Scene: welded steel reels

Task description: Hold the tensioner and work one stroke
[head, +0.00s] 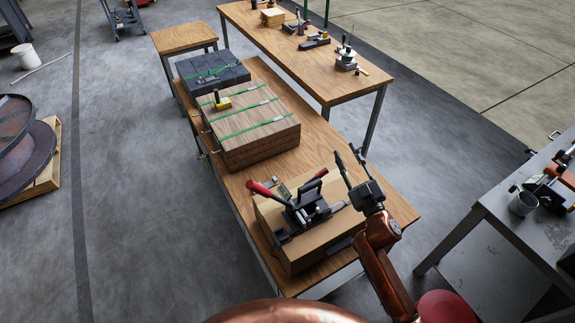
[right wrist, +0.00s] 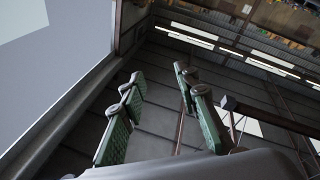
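The tensioner (head: 308,209) is a dark metal tool with a red-gripped lever (head: 260,188) angled up to the left and a dark bar handle on top. It sits on a brown cardboard box (head: 300,250) at the near end of the wooden bench. My right gripper (head: 349,157) is raised to the right of the tensioner, apart from it, with its fingers pointing up and away. In the right wrist view its green-padded fingers (right wrist: 160,103) are spread with nothing between them. My left gripper is not in view.
Beyond the box, a stack of wooden boards (head: 250,132) with green straps and a strapped dark block (head: 212,77) stand on the bench (head: 385,200). A second wooden table (head: 310,62) with tools stands behind. A grey table (head: 500,205) with a cup is at right.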

